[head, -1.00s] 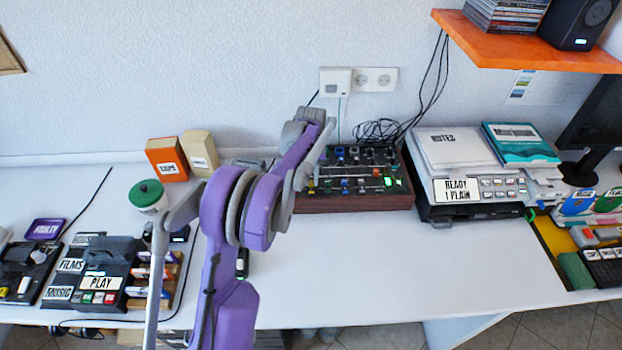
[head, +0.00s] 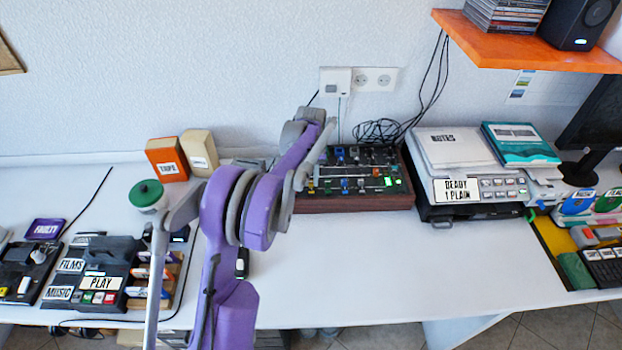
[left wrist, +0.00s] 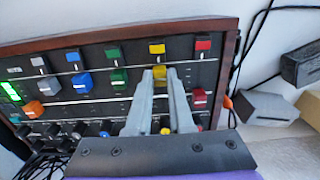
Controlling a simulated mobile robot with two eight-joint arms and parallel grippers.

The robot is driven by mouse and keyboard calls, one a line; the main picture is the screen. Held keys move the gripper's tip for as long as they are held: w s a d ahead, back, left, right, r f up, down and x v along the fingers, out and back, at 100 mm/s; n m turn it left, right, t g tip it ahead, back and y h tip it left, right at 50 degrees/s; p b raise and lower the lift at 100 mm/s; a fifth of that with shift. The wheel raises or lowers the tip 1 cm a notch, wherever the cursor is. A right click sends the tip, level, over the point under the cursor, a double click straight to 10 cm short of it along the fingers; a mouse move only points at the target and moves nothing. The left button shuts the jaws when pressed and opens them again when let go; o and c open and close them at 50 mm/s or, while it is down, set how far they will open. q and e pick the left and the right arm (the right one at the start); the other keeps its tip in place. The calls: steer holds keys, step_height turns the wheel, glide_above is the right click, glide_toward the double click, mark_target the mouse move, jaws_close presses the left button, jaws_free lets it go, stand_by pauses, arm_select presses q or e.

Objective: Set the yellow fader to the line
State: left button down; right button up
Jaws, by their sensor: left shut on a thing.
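The mixer panel (head: 352,202) is a dark box with a wooden rim at the back of the desk. In the left wrist view, the yellow fader (left wrist: 159,71) sits in the row of coloured faders, between a green one and a red one. My left gripper (left wrist: 160,78) is shut on its yellow cap, with one finger on each side. A pale line runs across the panel; the fingers hide part of the slot, so I cannot tell exactly how the cap lies against it. In the head view my purple arm hides the panel's left end. My right gripper is not in view.
Beside the yellow fader are a red fader (left wrist: 199,97), a green fader (left wrist: 119,77) and a blue fader (left wrist: 82,81). Black cables (head: 378,130) lie behind the panel. A grey device (head: 457,150) stands to its right. The desk in front is clear.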

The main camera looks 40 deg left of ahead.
mark_target(310, 177)
arm_select(q)
steer(key=w+a, duration=0.2)
steer(key=w, duration=0.1)
steer(key=shift+a+p, duration=0.35)
steer(key=c, duration=0.8)
jaws_free()
steer(key=shift+r, duration=0.15)
step_height(310, 177, up, 11)
steer(key=shift+f, duration=0.2)
